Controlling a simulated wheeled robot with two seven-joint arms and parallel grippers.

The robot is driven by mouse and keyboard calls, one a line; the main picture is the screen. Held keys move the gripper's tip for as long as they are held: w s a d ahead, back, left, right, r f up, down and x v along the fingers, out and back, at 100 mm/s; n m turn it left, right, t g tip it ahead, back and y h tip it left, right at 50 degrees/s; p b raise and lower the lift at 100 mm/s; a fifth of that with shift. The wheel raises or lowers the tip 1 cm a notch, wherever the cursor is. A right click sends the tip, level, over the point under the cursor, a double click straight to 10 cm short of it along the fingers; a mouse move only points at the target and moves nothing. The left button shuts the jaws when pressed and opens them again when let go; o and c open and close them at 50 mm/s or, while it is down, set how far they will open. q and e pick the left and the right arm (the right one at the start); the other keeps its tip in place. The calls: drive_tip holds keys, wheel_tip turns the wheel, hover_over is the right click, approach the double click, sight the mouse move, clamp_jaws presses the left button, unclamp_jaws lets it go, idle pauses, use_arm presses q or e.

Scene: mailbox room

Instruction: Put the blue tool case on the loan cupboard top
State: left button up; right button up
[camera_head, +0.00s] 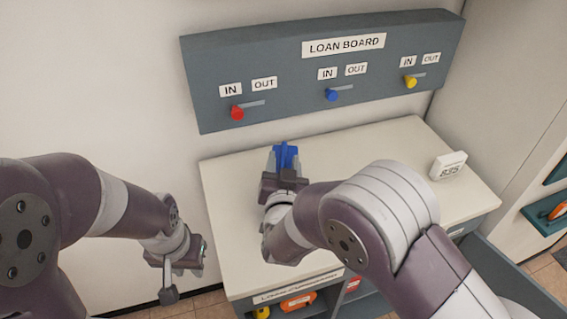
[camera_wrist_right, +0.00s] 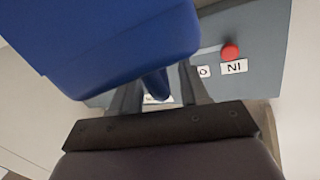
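The blue tool case (camera_head: 286,153) is over the back left part of the loan cupboard top (camera_head: 345,150). My right gripper (camera_head: 284,169) is at the case, with its fingers on either side of the blue part. In the right wrist view the case (camera_wrist_right: 120,45) fills the upper left, and its blue handle lies between the spread fingers (camera_wrist_right: 160,88). The fingers look apart, with a gap beside the handle; the case hides their tips. I cannot tell whether the case touches the top. My left gripper (camera_head: 175,272) hangs left of the cupboard, empty; its opening is unclear.
The loan board (camera_head: 290,75) with red, blue and yellow pegs is on the wall behind. A white display (camera_head: 448,165) stands on the top's right end. The middle of the top right of the case is clear. Shelves (camera_head: 285,305) with orange and yellow items are below.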

drive_tip(key=shift+r, duration=0.1)
drive_tip(key=s+b, duration=0.2)
drive_tip(key=s, duration=1)
drive_tip(key=shift+r, duration=0.35)
